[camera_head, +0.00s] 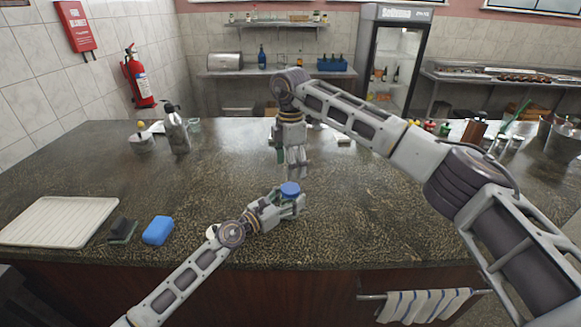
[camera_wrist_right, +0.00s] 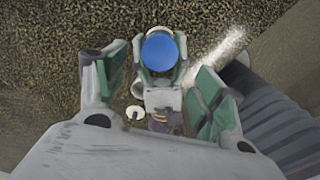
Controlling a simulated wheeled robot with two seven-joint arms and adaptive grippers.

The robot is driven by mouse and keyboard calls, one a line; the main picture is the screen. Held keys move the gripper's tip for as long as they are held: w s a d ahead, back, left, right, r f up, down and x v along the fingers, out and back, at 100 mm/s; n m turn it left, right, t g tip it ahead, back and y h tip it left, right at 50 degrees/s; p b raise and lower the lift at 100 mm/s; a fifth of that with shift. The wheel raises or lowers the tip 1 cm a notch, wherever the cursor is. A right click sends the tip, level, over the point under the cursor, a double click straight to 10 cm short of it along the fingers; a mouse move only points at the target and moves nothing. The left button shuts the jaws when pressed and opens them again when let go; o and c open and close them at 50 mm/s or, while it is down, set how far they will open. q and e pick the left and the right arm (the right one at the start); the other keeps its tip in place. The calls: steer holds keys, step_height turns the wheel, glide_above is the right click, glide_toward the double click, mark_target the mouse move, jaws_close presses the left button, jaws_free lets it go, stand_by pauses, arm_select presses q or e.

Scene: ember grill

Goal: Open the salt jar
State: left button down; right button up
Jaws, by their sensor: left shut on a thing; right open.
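The salt jar shows as a round blue lid (camera_head: 290,189) at the left gripper; its body is mostly hidden by the fingers. My left gripper (camera_head: 289,203) is shut around the jar, near the front middle of the counter. In the right wrist view the blue lid (camera_wrist_right: 160,53) is seen from above, on the jar, between the left gripper's green-padded fingers. My right gripper (camera_head: 297,172) points down above the lid. Its fingers (camera_wrist_right: 162,85) are spread wide and empty, one on each side of the lid in that view, with a gap to it.
The dark speckled counter (camera_head: 350,225) is mostly clear around the grippers. A white tray (camera_head: 60,198), a dark sponge-like block (camera_head: 122,231) and a blue sponge (camera_head: 158,230) lie at the left. A metal bottle (camera_head: 176,132) stands farther back. Several containers stand at the right back.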

mark_target(291, 188)
steer(key=shift+f, duration=0.2)
steer(key=shift+f, duration=3.85)
steer(key=shift+c, duration=0.4)
steer(key=c, duration=0.9)
steer(key=o, duration=1.1)
steer(key=shift+c, duration=0.2)
steer(key=shift+r, duration=0.15)
